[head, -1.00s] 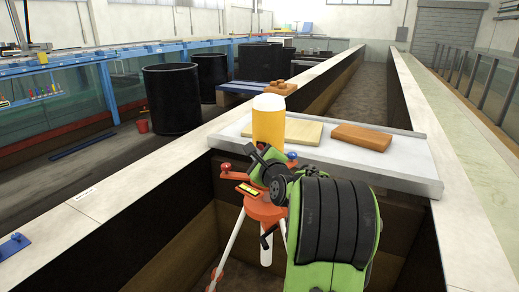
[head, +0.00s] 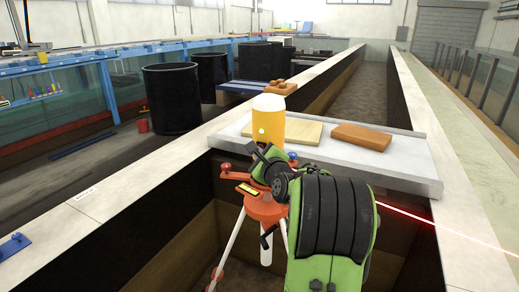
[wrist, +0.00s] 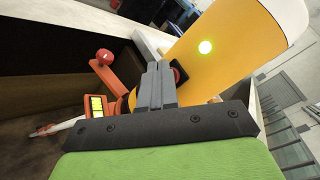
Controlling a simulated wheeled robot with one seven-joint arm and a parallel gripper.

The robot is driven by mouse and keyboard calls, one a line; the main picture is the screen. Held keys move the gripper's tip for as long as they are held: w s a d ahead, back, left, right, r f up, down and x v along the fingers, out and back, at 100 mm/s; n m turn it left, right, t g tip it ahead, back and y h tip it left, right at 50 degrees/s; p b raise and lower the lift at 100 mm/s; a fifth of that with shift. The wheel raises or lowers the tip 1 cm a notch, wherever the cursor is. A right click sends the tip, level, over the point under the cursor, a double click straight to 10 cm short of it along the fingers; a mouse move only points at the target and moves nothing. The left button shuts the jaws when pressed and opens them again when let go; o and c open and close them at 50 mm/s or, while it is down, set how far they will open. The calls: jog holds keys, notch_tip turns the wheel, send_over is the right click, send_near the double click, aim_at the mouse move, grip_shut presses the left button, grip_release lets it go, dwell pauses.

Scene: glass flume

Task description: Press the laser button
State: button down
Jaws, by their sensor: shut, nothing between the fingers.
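An orange tripod-mounted unit (head: 266,207) with white legs stands in the channel in front of me. It has a small lit yellow display (wrist: 97,106) and a red knob (wrist: 104,56). My gripper (wrist: 154,68) is shut and empty, its fingertips at the unit. A small dark part with a reddish face (wrist: 180,72) shows just right of the fingertips; I cannot tell whether they touch. The button itself is not clearly visible. A red laser beam (head: 450,228) runs to the right from behind my arm. A bright spot (wrist: 205,47) glows on the yellow cylinder (head: 268,120).
Channel walls flank the tripod. Black tanks (head: 171,98) stand at the left behind.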

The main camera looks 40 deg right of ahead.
jog(key=shift+s+a, duration=0.2)
jog(key=shift+a, duration=0.35)
jog(key=shift+a+b, duration=0.1)
jog(key=shift+b, duration=0.2)
jog(key=shift+s+a+b, duration=0.2)
jog(key=shift+s+a, duration=0.15)
jog(key=shift+a, duration=0.55)
jog(key=shift+s+a+b, duration=0.15)
jog(key=shift+s+a, duration=0.15)
jog(key=shift+a, duration=0.6)
jog(key=shift+s+a+b, duration=0.2)
jog(key=shift+s+a, duration=0.15)
jog(key=shift+a, duration=0.55)
